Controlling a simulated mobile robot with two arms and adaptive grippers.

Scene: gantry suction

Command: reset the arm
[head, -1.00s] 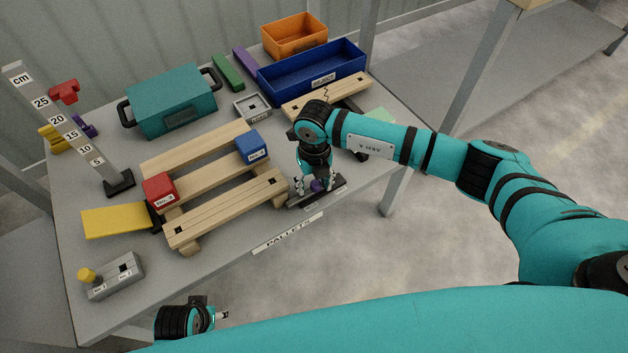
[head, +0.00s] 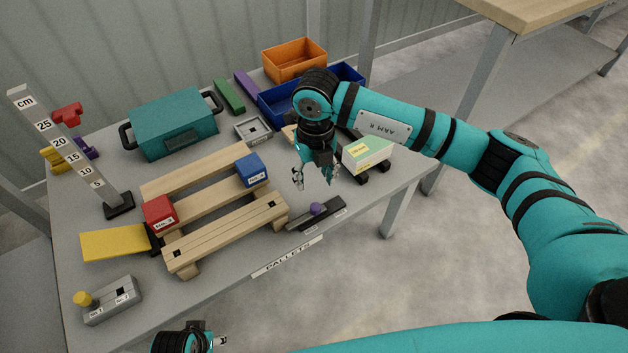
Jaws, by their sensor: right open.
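My right arm reaches in from the right. Its gripper (head: 313,180) is open and empty, pointing down above the table, to the right of the wooden pallet (head: 222,235). A purple ball (head: 316,209) sits on a dark bar (head: 300,219) just below and in front of it, apart from the fingers. My left gripper (head: 218,341) shows only partly at the bottom edge, low in front of the table; its fingers are too small to read.
On the pallet stand a red cube (head: 159,212) and a blue cube (head: 251,170). A green and white box (head: 367,153) is beside my right wrist. A teal case (head: 172,122), a blue bin (head: 275,106) and an orange bin (head: 295,60) stand behind. A height scale (head: 70,150) stands left.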

